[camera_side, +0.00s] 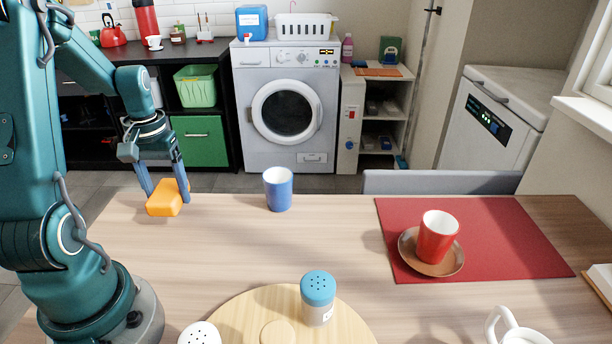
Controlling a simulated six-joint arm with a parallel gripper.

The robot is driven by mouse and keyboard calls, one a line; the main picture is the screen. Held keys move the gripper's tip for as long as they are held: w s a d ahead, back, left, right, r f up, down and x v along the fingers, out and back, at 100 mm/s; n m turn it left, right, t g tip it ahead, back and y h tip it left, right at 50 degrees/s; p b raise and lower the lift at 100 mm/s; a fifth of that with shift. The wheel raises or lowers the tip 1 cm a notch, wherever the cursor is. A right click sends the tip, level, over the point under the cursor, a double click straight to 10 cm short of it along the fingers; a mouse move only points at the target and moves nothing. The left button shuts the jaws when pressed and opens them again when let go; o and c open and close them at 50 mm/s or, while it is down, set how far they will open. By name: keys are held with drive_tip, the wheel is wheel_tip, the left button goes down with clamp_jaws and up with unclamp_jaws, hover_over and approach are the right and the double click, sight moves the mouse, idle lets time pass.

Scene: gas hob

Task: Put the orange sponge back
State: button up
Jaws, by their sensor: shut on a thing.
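The orange sponge (165,199) is a small block near the table's far left edge. My gripper (167,190) points down and is shut on the sponge, with one blue finger on each side of it. Whether the sponge touches the table or hangs just above it, I cannot tell. The sponge's usual place cannot be made out in this view.
A blue cup (278,190) stands right of the sponge. A red cup on a brown saucer (408,262) sits on a red mat (510,240). A blue-topped shaker (318,298) stands on a round wooden board (245,312). The table (240,240) between is clear.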

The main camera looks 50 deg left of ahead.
drive_tip(key=shift+f, duration=1.85)
drive_tip(key=shift+f, duration=0.1)
drive_tip(key=o, duration=1.2)
drive_tip(key=shift+o, duration=0.2)
